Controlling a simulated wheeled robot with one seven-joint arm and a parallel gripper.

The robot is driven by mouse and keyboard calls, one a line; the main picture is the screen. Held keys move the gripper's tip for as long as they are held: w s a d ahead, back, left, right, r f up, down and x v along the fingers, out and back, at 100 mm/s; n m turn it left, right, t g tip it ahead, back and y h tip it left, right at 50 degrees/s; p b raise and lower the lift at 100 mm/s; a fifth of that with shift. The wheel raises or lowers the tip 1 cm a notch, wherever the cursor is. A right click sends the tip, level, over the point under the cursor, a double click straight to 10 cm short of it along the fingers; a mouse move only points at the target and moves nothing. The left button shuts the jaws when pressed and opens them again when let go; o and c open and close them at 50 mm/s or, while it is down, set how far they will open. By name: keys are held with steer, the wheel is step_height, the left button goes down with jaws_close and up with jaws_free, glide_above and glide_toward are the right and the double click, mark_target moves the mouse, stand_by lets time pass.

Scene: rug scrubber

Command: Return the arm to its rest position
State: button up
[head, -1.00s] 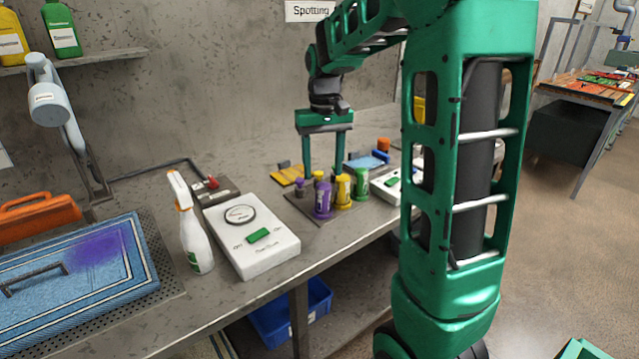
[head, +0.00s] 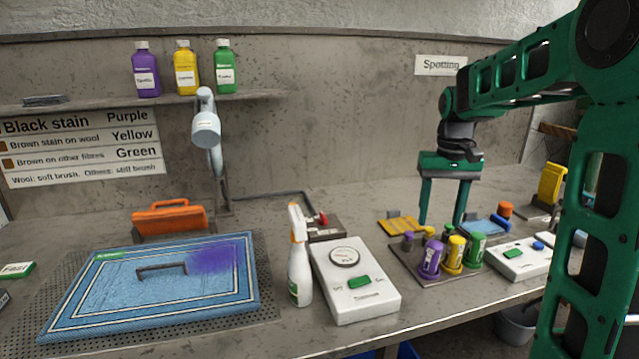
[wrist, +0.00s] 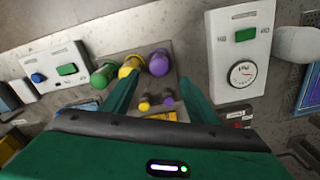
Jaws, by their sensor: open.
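My green arm reaches in from the right in the head view. My gripper (head: 441,222) points down with its two fingers apart and nothing between them. It hangs above the bench, just behind a dark tray (head: 404,262) holding a purple bottle (head: 430,259), a yellow bottle (head: 453,254) and a green bottle (head: 475,250). In the wrist view, the open fingers of my gripper (wrist: 155,88) frame small yellow and purple-topped items, with the coloured bottles beyond. The exact fingertip height above the bench is hard to tell.
A white timer box (head: 355,281) and spray bottle (head: 299,262) stand left of the tray. A white switch box (head: 515,260) is at right. The wall behind holds a shelf (head: 100,104).

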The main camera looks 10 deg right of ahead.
steer(key=s+a+f+m, duration=0.1)
steer(key=s+f, duration=0.2)
steer(key=s, duration=1.1)
steer(key=s+a+f+m, duration=0.1)
steer(key=s+f, duration=0.3)
steer(key=s, duration=1)
steer(key=shift+s+a+f, duration=0.25)
steer(key=shift+a, duration=0.2)
steer(key=c, duration=0.6)
steer(key=shift+a, duration=0.1)
